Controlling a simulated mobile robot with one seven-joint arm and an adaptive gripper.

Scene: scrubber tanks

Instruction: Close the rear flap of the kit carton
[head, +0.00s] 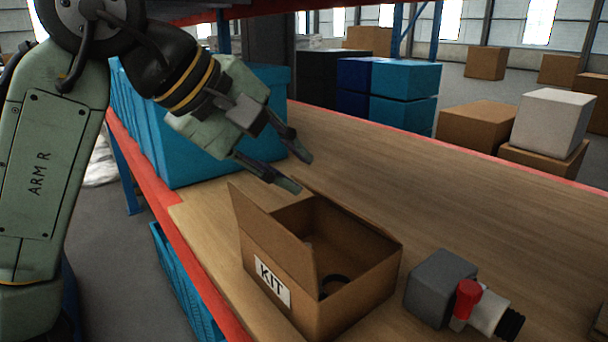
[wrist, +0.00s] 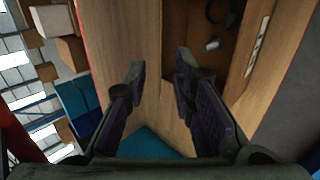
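The kit carton (head: 375,275) is a brown open box on the wooden shelf, with a white "KIT" label on its left-hand side. One flap (head: 270,232) stands up above the labelled side. A dark ring lies inside. In the wrist view the carton (wrist: 235,75) is at upper right, with the ring and a small pale part inside. My gripper (head: 297,172) is open and empty, just beyond and above the carton's far corner. In the wrist view the two fingertips (wrist: 160,65) are apart, the right one overlapping the carton's edge. I cannot tell whether it touches.
A grey block fitting with a red knob (head: 467,293) lies right of the carton. A large blue bin (head: 190,135) stands behind my gripper on the left. Blue bins (head: 403,78) and brown boxes (head: 475,125) are farther back. The shelf board behind the carton (head: 400,170) is clear.

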